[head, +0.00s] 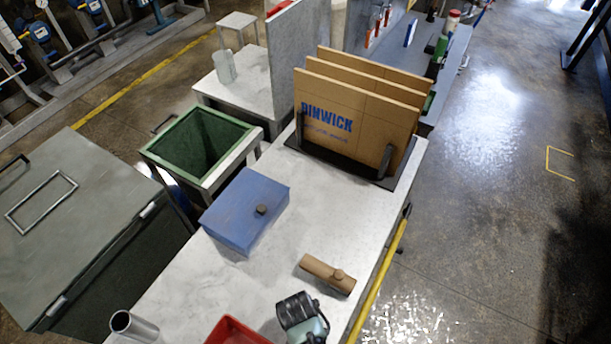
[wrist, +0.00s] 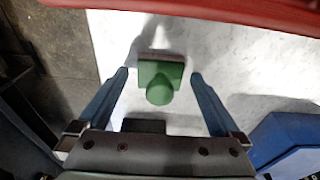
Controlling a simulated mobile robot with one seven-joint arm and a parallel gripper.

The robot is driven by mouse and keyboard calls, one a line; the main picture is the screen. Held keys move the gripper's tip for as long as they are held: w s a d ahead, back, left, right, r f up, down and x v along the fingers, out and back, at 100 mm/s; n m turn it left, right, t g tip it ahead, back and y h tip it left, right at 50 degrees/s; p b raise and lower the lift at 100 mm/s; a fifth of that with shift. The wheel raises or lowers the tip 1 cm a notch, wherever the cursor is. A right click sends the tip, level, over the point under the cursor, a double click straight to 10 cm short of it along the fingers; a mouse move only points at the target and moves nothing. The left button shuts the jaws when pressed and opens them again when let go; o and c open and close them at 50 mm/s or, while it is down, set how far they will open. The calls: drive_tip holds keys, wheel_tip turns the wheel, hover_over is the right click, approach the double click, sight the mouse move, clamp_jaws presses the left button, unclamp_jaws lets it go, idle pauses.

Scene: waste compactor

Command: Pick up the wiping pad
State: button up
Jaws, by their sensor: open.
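The wiping pad appears to be the small green block with a round green knob (wrist: 160,88) in the wrist view. It lies on the pale table top, with a thin brownish layer along its far edge. My gripper (wrist: 160,76) is open, with one blue-grey finger on each side of the pad and a visible gap to both. Nothing is held. I cannot tell how high the fingertips are above the table. I cannot make out the green pad in the head view.
Cardboard panels (head: 358,115) stand behind. A red rim (wrist: 200,14) crosses the wrist view's top.

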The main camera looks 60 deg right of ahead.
drive_tip(key=c, duration=1.4)
drive_tip(key=shift+c, duration=0.2)
